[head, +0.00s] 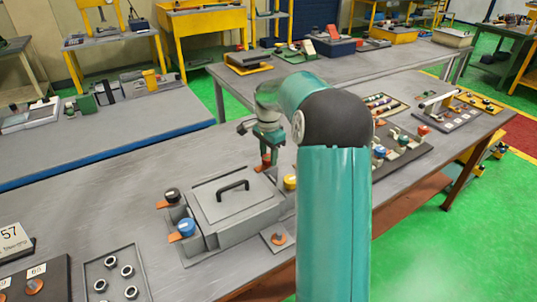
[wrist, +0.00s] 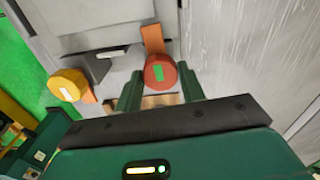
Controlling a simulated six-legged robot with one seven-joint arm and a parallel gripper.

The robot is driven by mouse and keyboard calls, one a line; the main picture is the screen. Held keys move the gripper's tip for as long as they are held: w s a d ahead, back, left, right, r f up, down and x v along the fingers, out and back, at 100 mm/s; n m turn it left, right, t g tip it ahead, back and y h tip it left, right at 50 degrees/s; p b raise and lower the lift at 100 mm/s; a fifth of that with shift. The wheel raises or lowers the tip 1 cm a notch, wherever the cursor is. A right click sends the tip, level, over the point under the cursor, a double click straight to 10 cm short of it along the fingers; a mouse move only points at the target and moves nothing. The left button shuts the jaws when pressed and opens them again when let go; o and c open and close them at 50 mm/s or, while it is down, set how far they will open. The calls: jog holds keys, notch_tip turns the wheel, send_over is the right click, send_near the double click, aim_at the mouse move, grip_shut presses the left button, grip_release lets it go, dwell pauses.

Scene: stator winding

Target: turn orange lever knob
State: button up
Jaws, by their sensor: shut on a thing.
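A grey box (head: 235,205) with a black handle stands on the near workbench. The orange lever knob (wrist: 160,73) is a round red-orange cap with a green mark, in the middle of the wrist view. An orange lever tab (wrist: 153,38) sticks out beyond it. My gripper (wrist: 161,88) has its two green fingers on either side of this knob and is shut on it. In the head view my gripper (head: 267,158) points down at the box's far side, with the knob's red-orange showing at its tips.
A yellow knob (head: 290,182) sits close by; it also shows in the wrist view (wrist: 68,85). A black knob (head: 172,195) and a blue knob (head: 186,227) are on the box's left side. A tray of rings (head: 115,272) lies at front left.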

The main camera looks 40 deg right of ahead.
jog(key=n, duration=0.8)
jog(key=shift+n, duration=0.3)
jog(key=n, duration=0.4)
jog(key=shift+n, duration=0.3)
jog(key=n, duration=0.4)
jog(key=shift+f+n, duration=0.1)
jog(key=shift+n, duration=0.2)
jog(key=n, duration=0.3)
jog(key=shift+n, duration=0.3)
jog(key=n, duration=0.4)
jog(key=shift+f, duration=0.1)
jog(key=n, duration=0.5)
jog(key=shift+s+n, duration=0.1)
jog(key=shift+n, duration=1.8)
